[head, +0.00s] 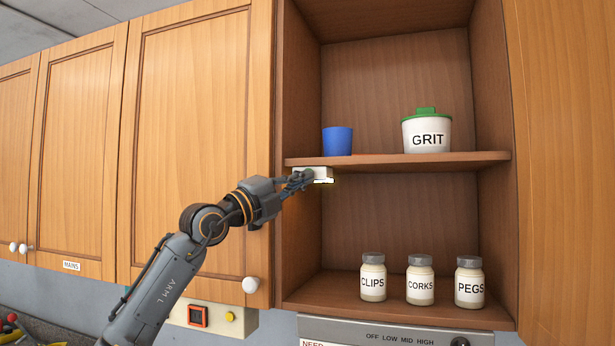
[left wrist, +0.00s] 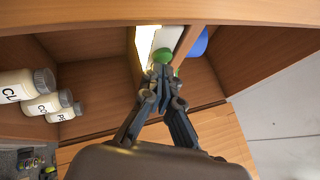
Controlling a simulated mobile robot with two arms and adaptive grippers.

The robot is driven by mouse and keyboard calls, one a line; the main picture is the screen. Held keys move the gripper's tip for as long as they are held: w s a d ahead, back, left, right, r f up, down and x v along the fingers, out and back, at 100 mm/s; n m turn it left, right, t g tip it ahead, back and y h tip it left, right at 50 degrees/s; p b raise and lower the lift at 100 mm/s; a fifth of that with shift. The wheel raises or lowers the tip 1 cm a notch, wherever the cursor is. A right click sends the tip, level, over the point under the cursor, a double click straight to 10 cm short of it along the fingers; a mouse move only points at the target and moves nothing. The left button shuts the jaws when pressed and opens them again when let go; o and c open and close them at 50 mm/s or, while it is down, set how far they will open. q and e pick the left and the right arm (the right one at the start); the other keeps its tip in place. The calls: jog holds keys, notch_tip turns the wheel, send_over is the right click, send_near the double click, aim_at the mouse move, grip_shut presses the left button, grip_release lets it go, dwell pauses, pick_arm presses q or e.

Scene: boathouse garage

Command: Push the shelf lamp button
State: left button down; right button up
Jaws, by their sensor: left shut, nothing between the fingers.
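The shelf lamp (head: 325,173) is a small white box under the front left of the middle shelf. Its underside glows pale yellow, and it also shows in the left wrist view (left wrist: 146,42) as a bright strip beside a white face. A round green part (left wrist: 164,55), apparently its button, shows just beyond my fingertips and is partly covered by them. My left gripper (head: 308,178) is shut and empty, its tips at the lamp's front; it also shows in the left wrist view (left wrist: 163,78). I cannot tell whether the tips touch the button. My right gripper is out of view.
A blue cup (head: 337,141) and a GRIT tub (head: 427,133) stand on the middle shelf (head: 380,160). CLIPS (head: 373,279), CORKS (head: 419,282) and PEGS (head: 469,284) jars stand below. A closed cabinet door (head: 195,130) is left of the opening.

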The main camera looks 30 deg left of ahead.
pick_arm(q)
jog(key=s+d+b, duration=0.1)
jog(key=s+b, duration=0.3)
jog(key=s, duration=0.2)
jog(key=shift+d, duration=0.2)
